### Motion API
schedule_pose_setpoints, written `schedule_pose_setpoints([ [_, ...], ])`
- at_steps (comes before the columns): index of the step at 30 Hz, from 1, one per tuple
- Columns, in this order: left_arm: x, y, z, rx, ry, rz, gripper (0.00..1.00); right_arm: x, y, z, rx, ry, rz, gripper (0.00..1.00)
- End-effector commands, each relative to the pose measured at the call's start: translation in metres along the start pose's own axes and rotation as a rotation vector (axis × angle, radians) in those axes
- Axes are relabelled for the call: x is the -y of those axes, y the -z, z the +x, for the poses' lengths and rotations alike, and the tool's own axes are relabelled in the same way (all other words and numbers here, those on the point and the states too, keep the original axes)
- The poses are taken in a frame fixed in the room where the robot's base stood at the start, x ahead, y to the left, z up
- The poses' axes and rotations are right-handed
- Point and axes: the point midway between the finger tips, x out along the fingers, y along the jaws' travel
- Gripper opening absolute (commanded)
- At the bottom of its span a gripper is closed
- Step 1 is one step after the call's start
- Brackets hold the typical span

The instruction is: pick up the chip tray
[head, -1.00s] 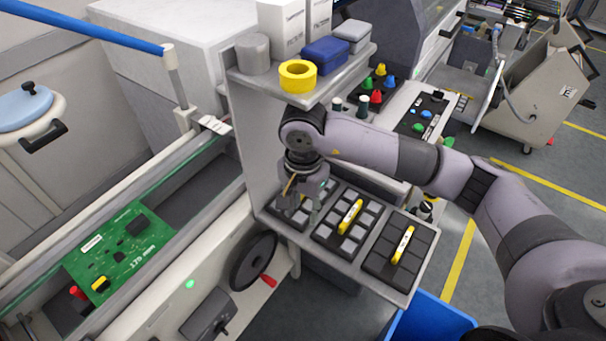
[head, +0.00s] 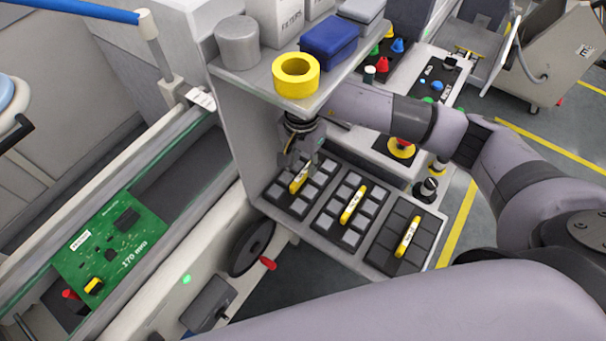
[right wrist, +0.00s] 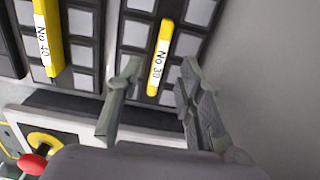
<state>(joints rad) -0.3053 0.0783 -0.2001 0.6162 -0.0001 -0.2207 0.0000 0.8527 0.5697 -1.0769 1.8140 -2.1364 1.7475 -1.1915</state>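My right gripper (head: 303,163) is at the left tray's handle (head: 299,179). In the right wrist view my gripper (right wrist: 162,70) is open, its fingers on either side of the line of a yellow handle labelled "No 30" (right wrist: 160,58). A handle labelled "No 40" (right wrist: 47,35) shows to the left. Contact cannot be told. My left gripper is not in view.
The upper shelf (head: 318,97) overhangs close to my right wrist, bearing a yellow ring (head: 296,76), a blue box (head: 329,42) and a grey cylinder (head: 237,43). A grey side wall (head: 246,130) stands left of the trays. A red mushroom button (head: 402,145) sits behind the trays.

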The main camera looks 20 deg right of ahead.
Motion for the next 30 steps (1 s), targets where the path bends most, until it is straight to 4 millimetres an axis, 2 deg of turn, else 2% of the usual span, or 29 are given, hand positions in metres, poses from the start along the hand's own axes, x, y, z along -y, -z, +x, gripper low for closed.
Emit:
schedule_pose_setpoints([
  [1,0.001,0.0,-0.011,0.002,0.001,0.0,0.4,-0.003,0.0,0.004,0.004,-0.008,0.002,0.34],
  [2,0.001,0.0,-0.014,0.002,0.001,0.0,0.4,-0.003,0.001,0.009,0.003,-0.006,0.002,0.34],
  [7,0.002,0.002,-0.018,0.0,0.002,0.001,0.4,-0.002,0.001,0.032,0.002,-0.003,0.0,0.34],
  [15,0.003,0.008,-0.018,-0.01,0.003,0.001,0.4,-0.002,0.002,0.037,0.0,-0.001,-0.001,0.34],
  [30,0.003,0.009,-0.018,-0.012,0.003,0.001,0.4,-0.002,0.002,0.036,0.0,-0.001,-0.001,0.01],
])
